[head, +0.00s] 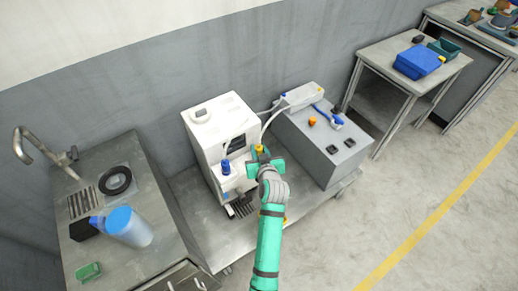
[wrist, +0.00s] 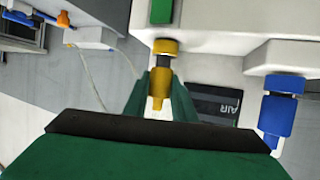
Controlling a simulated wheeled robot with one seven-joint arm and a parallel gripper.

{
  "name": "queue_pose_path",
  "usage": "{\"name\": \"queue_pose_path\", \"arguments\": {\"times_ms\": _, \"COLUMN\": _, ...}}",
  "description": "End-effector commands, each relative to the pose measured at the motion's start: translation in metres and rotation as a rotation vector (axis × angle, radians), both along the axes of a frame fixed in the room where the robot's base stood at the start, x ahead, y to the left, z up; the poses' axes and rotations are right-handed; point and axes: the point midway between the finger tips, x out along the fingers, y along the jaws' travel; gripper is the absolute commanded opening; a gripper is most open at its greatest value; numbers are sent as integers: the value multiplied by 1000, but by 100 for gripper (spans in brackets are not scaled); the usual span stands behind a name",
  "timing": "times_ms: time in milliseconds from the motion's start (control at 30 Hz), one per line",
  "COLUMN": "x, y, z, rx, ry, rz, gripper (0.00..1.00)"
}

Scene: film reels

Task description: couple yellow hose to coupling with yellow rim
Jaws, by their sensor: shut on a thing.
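The coupling with the yellow rim (wrist: 166,46) sticks out from the white machine, beside a green block, at the top centre of the wrist view. The end of the yellow hose (wrist: 158,88) stands between the green fingers of my gripper (wrist: 160,98), which is shut on it. It points at the coupling and is roughly in line with it. A short dark piece shows between the two yellow parts; I cannot tell whether they are joined. In the head view my gripper (head: 264,163) is at the right front of the white machine (head: 208,135), with a yellow part (head: 262,149) just above it.
A blue connector (wrist: 279,105) sits at a blue-rimmed fitting to the right. A dark panel marked AIR (wrist: 216,103) lies behind. A grey cabinet (head: 318,150) stands right of the machine, with pale hoses between them. A sink counter (head: 150,185) is at left.

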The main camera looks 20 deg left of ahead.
Motion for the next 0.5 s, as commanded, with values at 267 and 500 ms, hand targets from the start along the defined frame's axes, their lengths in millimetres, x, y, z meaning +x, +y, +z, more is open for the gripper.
{"name": "queue_pose_path", "arguments": {"times_ms": 267, "x": 0, "y": 0, "z": -5, "rx": 0, "ry": 0, "rz": 0, "gripper": 1}}
{"name": "queue_pose_path", "arguments": {"times_ms": 500, "x": 0, "y": 0, "z": -8, "rx": 0, "ry": 0, "rz": 0, "gripper": 1}}
